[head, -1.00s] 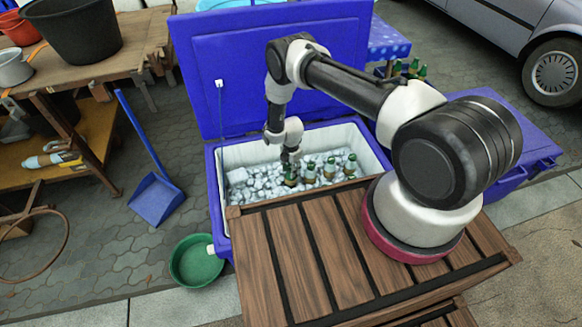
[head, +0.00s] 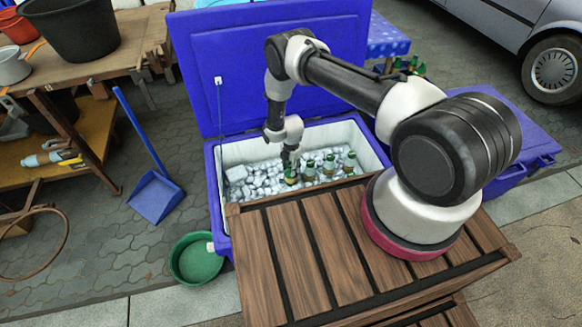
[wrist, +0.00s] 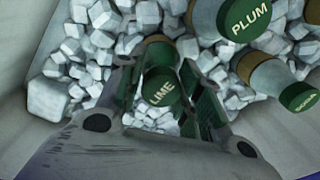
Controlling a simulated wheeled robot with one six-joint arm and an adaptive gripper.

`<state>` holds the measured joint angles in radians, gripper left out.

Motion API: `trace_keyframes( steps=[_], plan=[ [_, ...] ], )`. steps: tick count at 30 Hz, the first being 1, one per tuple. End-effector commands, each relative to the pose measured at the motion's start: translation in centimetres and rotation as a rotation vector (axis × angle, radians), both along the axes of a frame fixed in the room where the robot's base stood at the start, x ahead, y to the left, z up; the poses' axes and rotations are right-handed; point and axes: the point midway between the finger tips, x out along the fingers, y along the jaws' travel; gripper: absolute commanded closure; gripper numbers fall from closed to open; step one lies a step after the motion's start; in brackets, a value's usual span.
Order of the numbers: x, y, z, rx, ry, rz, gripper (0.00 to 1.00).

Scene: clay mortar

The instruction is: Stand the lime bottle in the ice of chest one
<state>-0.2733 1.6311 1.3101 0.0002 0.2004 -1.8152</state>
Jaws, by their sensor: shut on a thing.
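The open blue chest (head: 212,190) with white inner walls is filled with ice cubes (head: 255,180). My gripper (head: 290,163) reaches down into it. In the wrist view my gripper (wrist: 165,100) is shut on the lime bottle (wrist: 161,88), whose green cap reads LIME. The bottle (head: 290,176) looks upright among the ice at the left end of a row of bottles. Ice surrounds it in the wrist view, but its base is hidden, so I cannot tell how deep it sits.
The plum bottle (wrist: 245,18) stands close beside the lime bottle, with the soda bottle (wrist: 298,95) to its right. The raised blue lid (head: 270,65) is behind. A slatted wooden crate (head: 300,250) is in front. Ice left of the bottles is clear.

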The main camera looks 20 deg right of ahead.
Motion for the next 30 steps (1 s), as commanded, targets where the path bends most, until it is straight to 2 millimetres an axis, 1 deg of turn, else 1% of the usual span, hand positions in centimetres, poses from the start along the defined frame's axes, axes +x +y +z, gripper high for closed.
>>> trace_keyframes(
  steps=[17,18,20,21,22,28,29,30],
  plan=[
    [0.06,0.02,-0.90,0.000,-0.001,0.000,0.89],
    [0.07,0.02,-0.88,0.000,-0.001,0.000,0.59],
    [0.06,0.02,-0.88,0.000,-0.001,0.000,0.48],
    [0.06,0.02,-0.88,0.000,-0.001,0.000,0.41],
    [0.05,0.02,-0.88,0.000,-0.001,0.000,0.40],
    [0.04,0.01,-0.89,0.000,-0.001,0.000,0.40],
    [0.01,0.00,-0.91,0.000,0.000,0.000,0.38],
    [0.00,0.00,-0.91,0.000,0.000,0.000,0.31]
  ],
)
